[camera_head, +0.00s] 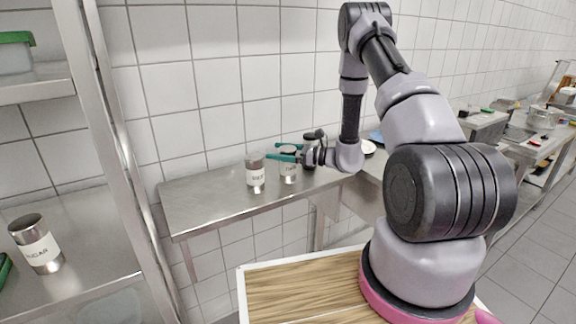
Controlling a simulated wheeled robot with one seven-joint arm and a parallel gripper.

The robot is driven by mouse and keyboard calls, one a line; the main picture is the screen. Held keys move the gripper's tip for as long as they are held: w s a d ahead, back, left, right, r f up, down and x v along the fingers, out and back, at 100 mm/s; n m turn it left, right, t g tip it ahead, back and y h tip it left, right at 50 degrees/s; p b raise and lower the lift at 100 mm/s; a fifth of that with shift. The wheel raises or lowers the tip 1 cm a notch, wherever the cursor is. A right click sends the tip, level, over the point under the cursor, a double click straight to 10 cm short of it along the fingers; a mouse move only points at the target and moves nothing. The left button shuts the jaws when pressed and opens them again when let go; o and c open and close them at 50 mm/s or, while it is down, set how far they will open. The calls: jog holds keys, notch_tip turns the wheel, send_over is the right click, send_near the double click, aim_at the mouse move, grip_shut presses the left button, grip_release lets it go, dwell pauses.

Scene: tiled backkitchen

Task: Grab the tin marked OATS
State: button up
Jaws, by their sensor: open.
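Two metal tins with white labels stand upright on the steel table. The left tin (256,176) has a small label that may read OATS, but I cannot be sure. The right tin (288,174) has a label too small to read surely, and its top is partly hidden by my gripper. My gripper (273,151) is open, its teal fingers pointing left at the height of the tins' tops. One fingertip appears close to the left tin's rim; I cannot tell whether it touches. Nothing shows between the fingers.
The steel table (205,208) stands against the tiled wall, bare left of the tins. A tin marked SUGAR (40,252) stands on the shelf unit at left, whose metal post (110,120) rises beside the table. Further counters (490,122) with items lie at right.

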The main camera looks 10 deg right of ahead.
grip_shut()
